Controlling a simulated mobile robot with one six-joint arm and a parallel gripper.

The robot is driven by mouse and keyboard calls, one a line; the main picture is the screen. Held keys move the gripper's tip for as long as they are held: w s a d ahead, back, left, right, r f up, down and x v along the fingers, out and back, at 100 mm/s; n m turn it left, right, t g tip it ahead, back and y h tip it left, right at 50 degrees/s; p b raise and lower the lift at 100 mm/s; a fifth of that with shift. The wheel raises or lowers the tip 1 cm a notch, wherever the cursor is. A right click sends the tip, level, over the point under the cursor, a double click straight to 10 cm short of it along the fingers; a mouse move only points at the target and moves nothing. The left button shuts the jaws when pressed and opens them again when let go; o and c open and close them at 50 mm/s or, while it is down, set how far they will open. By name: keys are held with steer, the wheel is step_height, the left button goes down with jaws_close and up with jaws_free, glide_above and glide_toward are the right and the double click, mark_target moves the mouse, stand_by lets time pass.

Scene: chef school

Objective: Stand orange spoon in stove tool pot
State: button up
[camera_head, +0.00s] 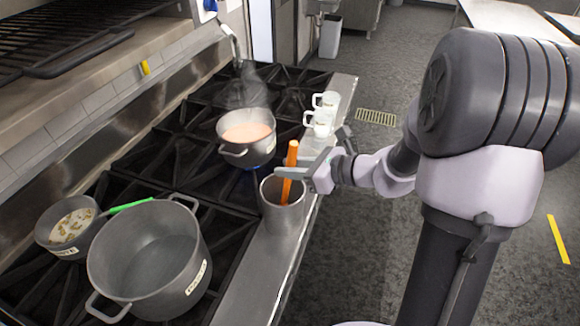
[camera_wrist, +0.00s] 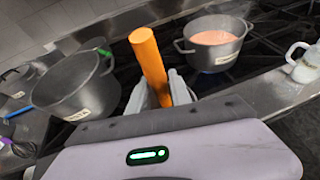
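The orange spoon (camera_head: 291,156) stands nearly upright, tilted slightly, with its lower part inside the mouth of the grey metal tool pot (camera_head: 282,221). The pot stands on the metal front ledge of the stove. My gripper (camera_head: 296,172) is just above the pot rim, with its fingers on both sides of the spoon, seemingly closed on it. In the wrist view the orange handle (camera_wrist: 147,58) rises from between the pale fingers (camera_wrist: 163,92). The spoon's lower end is hidden in the pot, so I cannot tell if it touches the bottom.
A large empty pot (camera_head: 150,262) and a small pan (camera_head: 70,228) with a green-handled utensil (camera_head: 131,205) are on the left burners. A steaming pot of orange-pink soup (camera_head: 246,132) is behind. White mugs (camera_head: 320,121) stand on the ledge beyond my gripper. The floor at right is open.

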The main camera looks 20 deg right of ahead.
steer(key=o, duration=0.3)
steer(key=shift+o, duration=0.2)
steer(key=p+v, duration=0.3)
steer(key=v, duration=1.4)
steer(key=s+a+f+n+g+h+b, duration=0.1)
steer(key=s+a+f+n+h+b, duration=0.2)
steer(key=s+a+n+b, duration=0.3)
steer(key=s+a+f+n+g+h+b, duration=0.2)
steer(key=s+a+n, duration=0.5)
steer(key=n, duration=1)
steer(key=shift+a+f+g+h+b, duration=0.3)
steer(key=shift+a+f+h+b, duration=0.7)
steer(key=shift+a+b, duration=0.75)
